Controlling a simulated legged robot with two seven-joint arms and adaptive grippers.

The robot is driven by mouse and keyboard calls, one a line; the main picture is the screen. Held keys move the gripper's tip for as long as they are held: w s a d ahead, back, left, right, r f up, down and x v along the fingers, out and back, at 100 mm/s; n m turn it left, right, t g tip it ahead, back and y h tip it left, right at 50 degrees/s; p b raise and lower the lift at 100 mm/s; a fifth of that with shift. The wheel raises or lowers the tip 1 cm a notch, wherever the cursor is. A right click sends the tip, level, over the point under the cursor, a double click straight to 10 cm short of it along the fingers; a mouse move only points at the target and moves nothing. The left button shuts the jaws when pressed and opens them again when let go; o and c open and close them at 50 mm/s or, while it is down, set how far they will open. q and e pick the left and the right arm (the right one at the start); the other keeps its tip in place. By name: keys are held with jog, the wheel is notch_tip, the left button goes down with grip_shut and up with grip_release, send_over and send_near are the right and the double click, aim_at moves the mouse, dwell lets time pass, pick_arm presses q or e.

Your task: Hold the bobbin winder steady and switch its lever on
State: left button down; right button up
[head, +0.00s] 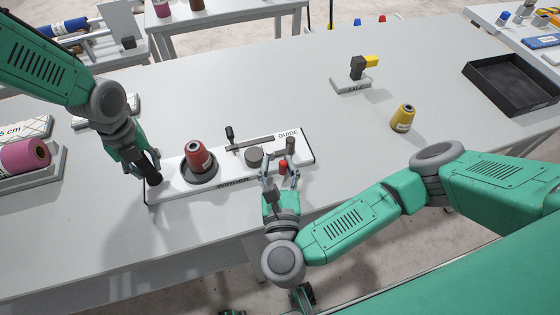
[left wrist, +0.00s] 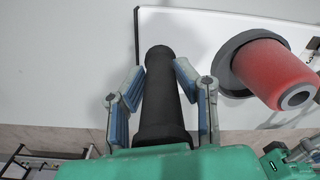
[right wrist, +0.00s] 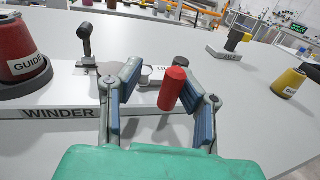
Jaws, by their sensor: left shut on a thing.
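The bobbin winder (head: 219,183) is a white board labelled WINDER and GUIDE on the table. My left gripper (head: 148,172) is shut on the black upright handle (left wrist: 163,95) at its left end. A red knob (head: 283,168), likely the lever's grip, stands near its right end. My right gripper (head: 280,178) is open around this red knob (right wrist: 172,88), which is nearer the right finger in the right wrist view. A red thread cone (head: 199,157) sits in a dark round holder on the board. A black knobbed post (head: 230,134) stands behind, by a grey bar.
A yellow cone (head: 403,118) and a small labelled stand with a yellow-tipped block (head: 352,85) are to the right. A black tray (head: 510,84) lies at far right. A pink roll (head: 25,155) rests in a holder at left.

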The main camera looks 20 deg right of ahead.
pick_arm(q)
jog(key=shift+a, duration=0.2)
pick_arm(e)
jog(key=shift+s+d+f, duration=0.1)
jog(key=shift+d+f, duration=0.1)
jog(key=shift+f, duration=0.05)
jog(key=shift+s, duration=0.45)
jog(key=v, duration=1.1)
jog(key=shift+a+r, duration=0.2)
jog(key=shift+a, duration=0.1)
pick_arm(q)
jog(key=c, duration=1.2)
grip_release()
jog(key=shift+f, duration=0.1)
jog(key=shift+o, duration=0.2)
pick_arm(e)
jog(key=shift+a, duration=0.1)
